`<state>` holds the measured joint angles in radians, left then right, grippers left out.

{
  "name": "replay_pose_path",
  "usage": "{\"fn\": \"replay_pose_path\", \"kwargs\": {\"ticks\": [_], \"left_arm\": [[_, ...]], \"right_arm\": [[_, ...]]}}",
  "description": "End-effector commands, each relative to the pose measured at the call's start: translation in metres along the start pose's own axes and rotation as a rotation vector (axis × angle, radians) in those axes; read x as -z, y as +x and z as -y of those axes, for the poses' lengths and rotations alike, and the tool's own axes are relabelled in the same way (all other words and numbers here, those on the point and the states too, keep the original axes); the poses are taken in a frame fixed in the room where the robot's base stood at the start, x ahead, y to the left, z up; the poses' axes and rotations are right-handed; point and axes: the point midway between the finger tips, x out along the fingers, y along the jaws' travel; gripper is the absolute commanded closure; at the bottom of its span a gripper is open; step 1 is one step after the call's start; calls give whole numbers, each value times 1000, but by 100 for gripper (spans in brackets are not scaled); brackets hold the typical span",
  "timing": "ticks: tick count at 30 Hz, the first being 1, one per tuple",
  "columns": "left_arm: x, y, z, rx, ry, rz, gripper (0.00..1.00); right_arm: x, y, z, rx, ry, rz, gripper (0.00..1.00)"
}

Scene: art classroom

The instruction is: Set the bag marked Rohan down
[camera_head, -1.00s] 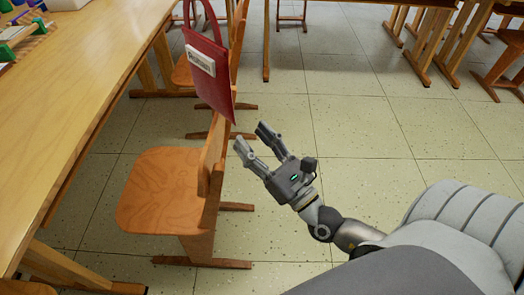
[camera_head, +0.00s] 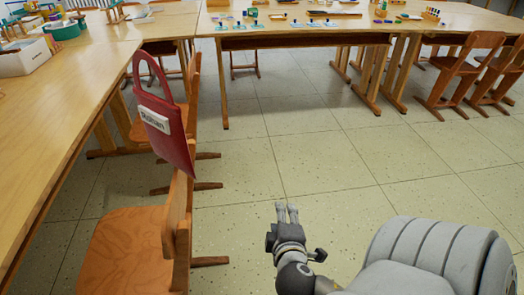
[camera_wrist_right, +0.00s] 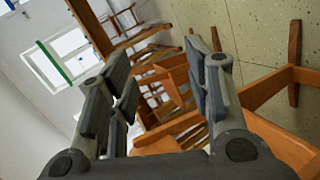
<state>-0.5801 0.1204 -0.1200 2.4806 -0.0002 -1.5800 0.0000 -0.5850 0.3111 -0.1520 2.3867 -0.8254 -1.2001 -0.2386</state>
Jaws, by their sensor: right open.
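The red bag (camera_head: 178,146) has a looped handle and a white label (camera_head: 154,119) whose printed name is small and tilted, seemingly Rohan. It is at the back of a wooden chair (camera_head: 128,250), its lower corner by the top of the backrest. I cannot tell exactly what bears it. My right gripper (camera_head: 286,209) is to the right of the bag and chair, apart from both, over the floor. Its fingers are open and empty, as the right wrist view (camera_wrist_right: 155,85) also shows. My left gripper is not in view.
A long table (camera_head: 75,95) runs along the left, with a white box (camera_head: 24,60) on it. Another table (camera_head: 300,32) with art supplies crosses the back. More chairs (camera_head: 462,70) stand at the back right. The tiled floor (camera_head: 330,150) in the middle is clear.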

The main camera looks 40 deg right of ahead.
Motion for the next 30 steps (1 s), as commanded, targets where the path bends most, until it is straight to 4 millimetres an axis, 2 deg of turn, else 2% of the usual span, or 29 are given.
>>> {"fn": "replay_pose_path", "kwargs": {"ticks": [1,3,6,9,12,15,18,30], "left_arm": [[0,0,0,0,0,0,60],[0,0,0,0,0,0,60],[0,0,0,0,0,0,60],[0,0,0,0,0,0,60],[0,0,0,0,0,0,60],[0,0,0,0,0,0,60],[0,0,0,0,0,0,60],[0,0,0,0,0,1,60]], "right_arm": [[-2,-6,23,115,102,29,54],[-2,-18,56,280,232,68,54],[5,-43,97,501,386,119,54],[16,-71,126,686,492,159,54],[25,-94,143,816,557,183,54],[31,-107,152,888,586,196,54],[32,-112,154,913,595,201,54],[32,-111,154,911,593,199,54]]}}
